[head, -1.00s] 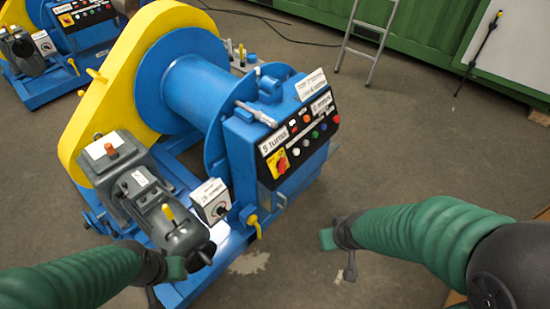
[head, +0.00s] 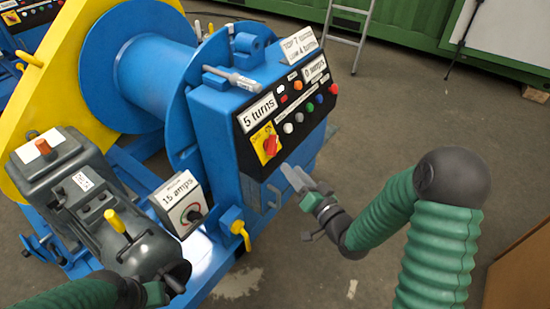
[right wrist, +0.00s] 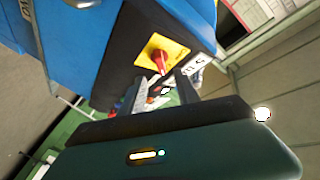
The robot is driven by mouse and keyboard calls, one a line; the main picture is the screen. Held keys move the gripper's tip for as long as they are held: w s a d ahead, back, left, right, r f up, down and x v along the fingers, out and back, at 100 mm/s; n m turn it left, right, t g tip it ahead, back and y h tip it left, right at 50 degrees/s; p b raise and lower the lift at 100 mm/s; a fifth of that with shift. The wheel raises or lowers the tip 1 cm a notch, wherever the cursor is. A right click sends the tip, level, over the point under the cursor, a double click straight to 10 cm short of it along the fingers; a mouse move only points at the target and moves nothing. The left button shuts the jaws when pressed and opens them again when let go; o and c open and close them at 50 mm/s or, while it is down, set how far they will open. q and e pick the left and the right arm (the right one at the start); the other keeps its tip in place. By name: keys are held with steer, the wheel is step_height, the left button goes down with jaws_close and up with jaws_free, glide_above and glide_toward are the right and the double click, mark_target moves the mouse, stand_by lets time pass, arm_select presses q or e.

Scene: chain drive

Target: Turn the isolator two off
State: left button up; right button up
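The isolator with a red rotary handle on a yellow plate (head: 267,145) is on the left part of the black control panel (head: 297,112), under the "5 turns" label. Its small lettering is not legible. The same red handle shows close up in the right wrist view (right wrist: 159,61), just beyond my fingertips. My right gripper (head: 293,178) is open and empty, in front of the panel and a little below and right of the isolator, apart from it. My left gripper (head: 165,291) is at the bottom left near the grey motor; its fingers are not clear.
A blue winch drum (head: 130,75) and yellow chain guard (head: 55,70) stand left. A "15 amps" meter box (head: 181,203) and yellow lever (head: 240,232) sit below the panel. Coloured buttons (head: 309,107) are right of the isolator.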

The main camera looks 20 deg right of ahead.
mark_target(276, 150)
steer(key=b+x, duration=0.2)
steer(key=x, duration=0.7)
steer(key=shift+w+f, duration=0.1)
steer(key=shift+w, duration=0.3)
steer(key=shift+w+a, duration=0.15)
steer(key=shift+w, duration=0.3)
jaws_close()
